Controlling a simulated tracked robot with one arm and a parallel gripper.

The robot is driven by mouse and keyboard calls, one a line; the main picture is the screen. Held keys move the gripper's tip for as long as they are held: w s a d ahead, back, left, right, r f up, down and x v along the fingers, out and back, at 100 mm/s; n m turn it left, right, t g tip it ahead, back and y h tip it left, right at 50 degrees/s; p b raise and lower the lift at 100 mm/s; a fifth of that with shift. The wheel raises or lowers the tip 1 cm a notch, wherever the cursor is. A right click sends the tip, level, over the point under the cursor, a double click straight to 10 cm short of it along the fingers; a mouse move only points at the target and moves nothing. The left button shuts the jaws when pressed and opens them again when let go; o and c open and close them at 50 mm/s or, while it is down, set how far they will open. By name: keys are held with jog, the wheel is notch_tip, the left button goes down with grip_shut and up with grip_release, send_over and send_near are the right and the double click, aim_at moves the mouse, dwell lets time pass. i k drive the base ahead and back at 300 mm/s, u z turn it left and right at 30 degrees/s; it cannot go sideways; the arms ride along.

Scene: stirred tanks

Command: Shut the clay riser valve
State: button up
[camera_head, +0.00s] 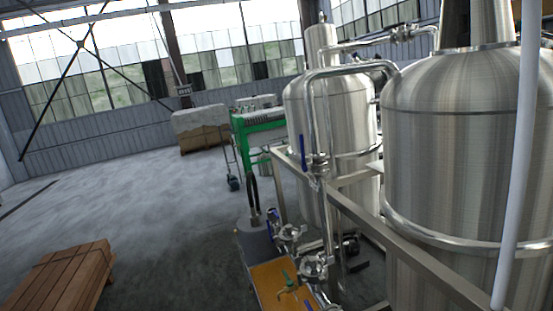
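A vertical steel pipe (328,225) runs down beside the tanks and carries a valve (316,164) with a blue lever (303,150) standing roughly upright. No label or clay-coloured handle is readable, so I cannot tell which is the clay riser valve. My gripper is not in view.
Two large steel tanks, a nearer one (455,150) and a farther one (352,110), stand right behind a steel frame rail (385,240). A white pole (519,165) crosses the right side. A wooden pallet (62,278) lies lower left. Open floor (130,205) fills the left.

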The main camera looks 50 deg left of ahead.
aim_at(303, 151)
jog(key=u, duration=0.45)
jog(key=k, duration=1.1)
jog(key=u, duration=1.05)
jog(key=i, duration=2.3)
jog(key=z, duration=0.9)
jog(key=k, duration=0.35)
jog(key=u, duration=0.55)
jog(key=i, duration=1.45)
jog(key=z, duration=0.3)
